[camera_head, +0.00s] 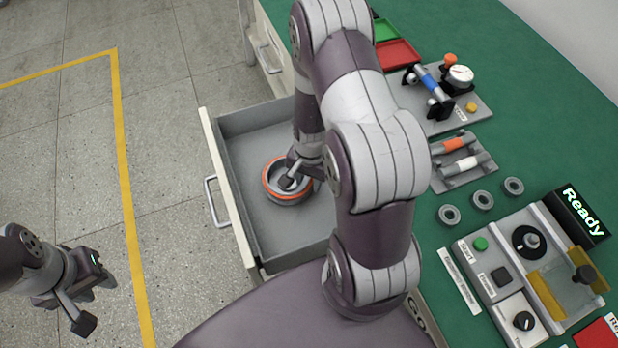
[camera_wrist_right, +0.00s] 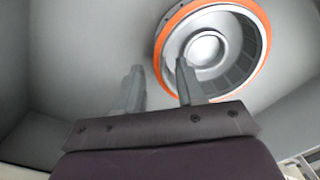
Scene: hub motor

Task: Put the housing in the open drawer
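The housing (camera_head: 272,191) is a round grey ring-shaped part with an orange rim, lying inside the open drawer (camera_head: 240,143). It also shows in the right wrist view (camera_wrist_right: 236,76), upper right, open side up. My right gripper (camera_head: 291,176) is down in the drawer at the housing. In the right wrist view its fingers (camera_wrist_right: 160,82) are apart, one outside the rim and one over the inside, with a visible gap around the wall. My left gripper (camera_head: 96,302) is open and empty over the floor, lower left. My right arm hides part of the drawer.
The green table holds a gauge fixture (camera_head: 445,92), a rack with an orange and a white handle (camera_head: 461,157), several grey rings (camera_head: 482,200) and a control panel (camera_head: 520,262) reading "Ready". Red (camera_head: 397,53) and green trays stand at the back. The drawer's left part is bare.

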